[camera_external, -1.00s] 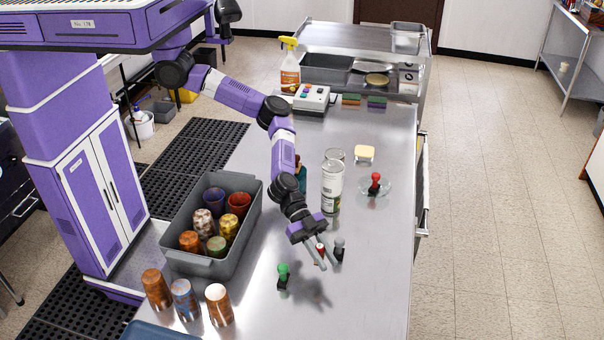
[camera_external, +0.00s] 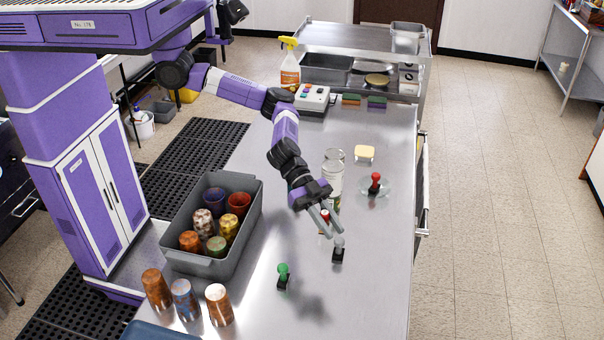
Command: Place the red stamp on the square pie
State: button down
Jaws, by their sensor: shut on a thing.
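My gripper (camera_external: 331,233) is over the middle of the metal counter, pointing down and to the right. It is shut on a small red-handled stamp (camera_external: 325,215), mostly covered by the fingers. The square pie (camera_external: 365,153), a small pale yellow block with rounded corners, lies farther back and right, apart from my gripper. Another red-topped stamp (camera_external: 375,181) with a dark base stands on a clear round dish to the right. A grey stamp (camera_external: 339,250) stands just below my fingertips in the picture, and a green stamp (camera_external: 283,275) stands nearer the front.
A clear jar (camera_external: 333,168) stands right behind my gripper, left of the dish. A grey bin (camera_external: 212,265) of patterned cups is at left, with several more cups (camera_external: 186,300) in front. A button box (camera_external: 312,98) and spray bottle (camera_external: 290,68) are at the back. The right front counter is clear.

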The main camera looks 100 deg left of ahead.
jog(key=w+a+r+n+t+y, duration=0.2)
jog(key=w+a+r, duration=0.35)
jog(key=a, duration=0.25)
jog(key=w+a+r+n+t+y, duration=0.1)
jog(key=w+a+r+n+y, duration=0.15)
jog(key=a, duration=0.65)
jog(key=w+a+r+n+y, duration=0.2)
jog(key=w+a, duration=0.2)
jog(key=a, duration=0.6)
jog(key=n+y, duration=0.7)
jog(key=y, duration=0.1)
send_over(371, 150)
notch_tip(371, 150, down, 6)
jog(key=shift+m, duration=0.25)
notch_tip(371, 150, down, 15)
jog(key=shift+a+f+p, duration=0.1)
jog(key=shift+p, duration=0.65)
jog(key=shift+f, duration=2.55)
jog(key=shift+f, duration=0.1)
